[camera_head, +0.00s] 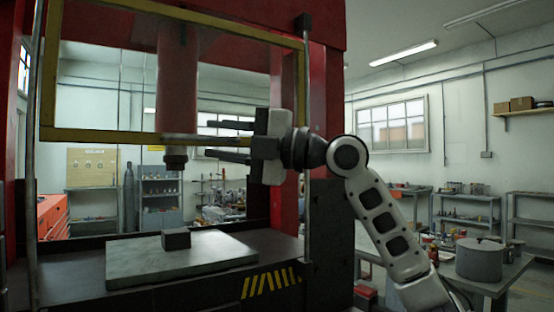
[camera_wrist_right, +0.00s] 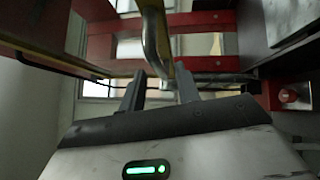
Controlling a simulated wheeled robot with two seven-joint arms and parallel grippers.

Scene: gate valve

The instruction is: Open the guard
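The guard (camera_head: 98,136) is a yellow rectangular frame across the front of a red press. Its lower bar is level and stands well above the press table. My right gripper (camera_head: 220,139) reaches in from the right at the lower bar, with its fingers pointing left. The fingers are apart, one above and one below the bar's height. In the right wrist view, a yellowish bar (camera_wrist_right: 154,35) runs toward the gap between the fingertips (camera_wrist_right: 162,82). I cannot tell whether they touch it. My left gripper is not in view.
A red ram (camera_head: 177,85) hangs behind the guard. A dark block (camera_head: 176,239) sits on a grey plate (camera_head: 130,268) on the press table. Thin vertical rods (camera_head: 306,200) flank the opening. A bench with a grey pot (camera_head: 479,262) stands at right.

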